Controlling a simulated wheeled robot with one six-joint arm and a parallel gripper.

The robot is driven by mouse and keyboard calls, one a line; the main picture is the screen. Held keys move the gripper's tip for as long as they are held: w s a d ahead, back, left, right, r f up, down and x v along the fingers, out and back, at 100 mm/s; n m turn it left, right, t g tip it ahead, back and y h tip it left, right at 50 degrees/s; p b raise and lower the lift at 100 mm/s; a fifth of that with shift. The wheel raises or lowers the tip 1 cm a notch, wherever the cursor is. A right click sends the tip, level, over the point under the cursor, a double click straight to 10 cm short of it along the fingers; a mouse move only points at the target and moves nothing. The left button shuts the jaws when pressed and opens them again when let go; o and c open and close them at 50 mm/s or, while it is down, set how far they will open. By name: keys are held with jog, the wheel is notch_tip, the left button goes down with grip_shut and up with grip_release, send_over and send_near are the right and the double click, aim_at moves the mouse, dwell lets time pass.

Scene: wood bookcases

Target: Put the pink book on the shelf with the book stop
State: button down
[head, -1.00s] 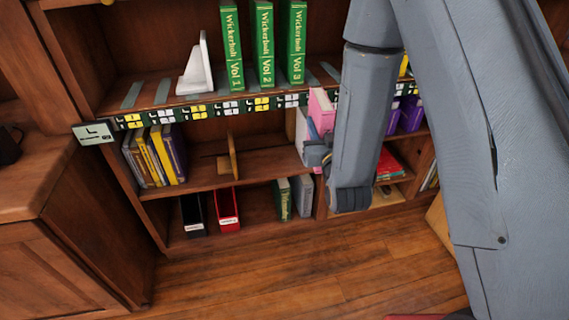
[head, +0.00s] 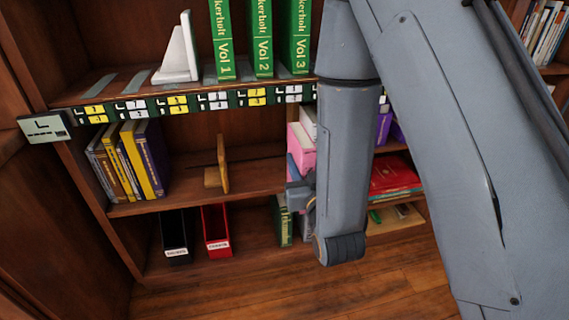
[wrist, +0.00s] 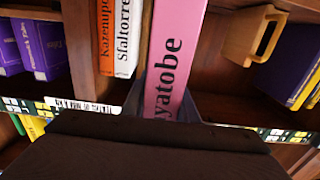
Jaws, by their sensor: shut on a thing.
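The pink book (head: 301,148) is upright at the middle shelf's right part, partly hidden behind my arm. In the wrist view the pink book (wrist: 176,58) fills the centre, its spine lettering facing the camera. My gripper (head: 300,190) is shut on it; in the wrist view my fingers (wrist: 165,102) sit at its lower end, partly hidden by the dark wrist body. A wooden book stop (head: 217,172) stands on the middle shelf (head: 190,190), left of the pink book with a gap between. It also shows in the wrist view (wrist: 246,36). A white bookend (head: 178,52) stands on the upper shelf.
Yellow, purple and grey books (head: 130,160) stand at the middle shelf's left end. Green volumes (head: 262,40) stand above. Black (head: 175,238) and red (head: 216,232) file boxes sit below. Orange (wrist: 104,38) and white (wrist: 126,38) books stand beside the pink book in the wrist view.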

jog(key=f+b+x, duration=0.1)
jog(key=b+x, duration=0.3)
jog(key=x, duration=0.5)
jog(key=f+b+x, duration=0.2)
jog(key=b+x, duration=0.3)
jog(key=x, duration=0.3)
jog(key=shift+w+f, duration=0.3)
jog(key=shift+w, duration=0.15)
jog(key=shift+f, duration=0.2)
jog(key=c, duration=1.4)
grip_release()
